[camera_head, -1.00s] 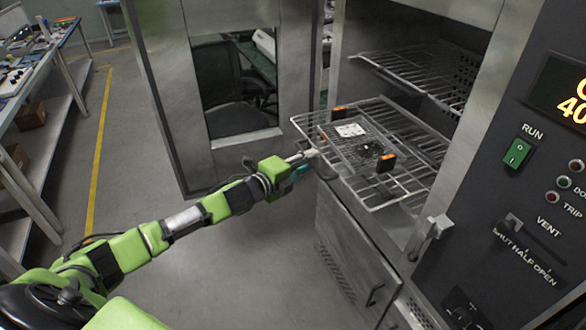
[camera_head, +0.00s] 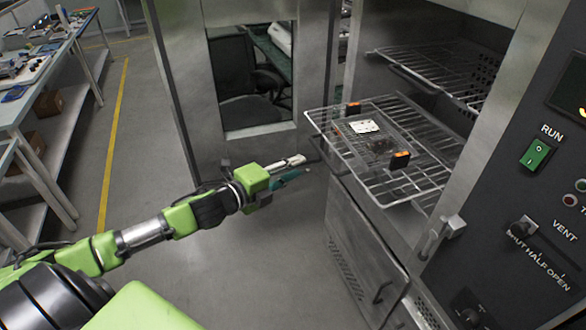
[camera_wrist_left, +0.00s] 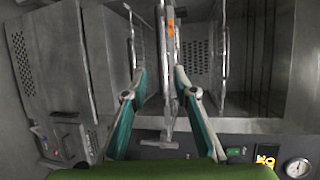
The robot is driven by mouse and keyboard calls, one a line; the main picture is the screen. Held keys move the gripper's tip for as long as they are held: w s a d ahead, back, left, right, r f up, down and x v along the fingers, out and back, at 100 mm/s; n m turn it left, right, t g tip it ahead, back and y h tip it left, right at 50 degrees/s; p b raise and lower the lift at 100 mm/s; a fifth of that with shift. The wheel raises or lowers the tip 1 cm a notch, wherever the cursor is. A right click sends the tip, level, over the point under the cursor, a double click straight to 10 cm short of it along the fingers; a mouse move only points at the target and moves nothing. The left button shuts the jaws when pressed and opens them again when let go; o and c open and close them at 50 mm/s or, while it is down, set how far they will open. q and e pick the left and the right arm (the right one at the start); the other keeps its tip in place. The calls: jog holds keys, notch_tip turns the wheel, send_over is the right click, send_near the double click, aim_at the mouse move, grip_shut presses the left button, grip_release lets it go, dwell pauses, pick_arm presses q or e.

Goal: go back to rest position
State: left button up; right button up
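My left gripper (camera_head: 301,168) is in front of the open oven, to the left of the pulled-out wire rack (camera_head: 432,192). It is apart from the rack. In the left wrist view my left gripper (camera_wrist_left: 158,78) has its two teal fingers spread apart with nothing held between them; the rack edge (camera_wrist_left: 168,75) shows beyond them. A basket or tray with orange-ended handles (camera_head: 400,159) and a white card (camera_head: 363,126) rests on the rack. My right gripper is not in view.
The open oven door (camera_head: 180,95) with a window stands at the left of the oven. The control panel (camera_head: 500,190) is on the right. A workbench (camera_head: 45,85) stands at the far left. The grey floor (camera_head: 240,270) between is clear.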

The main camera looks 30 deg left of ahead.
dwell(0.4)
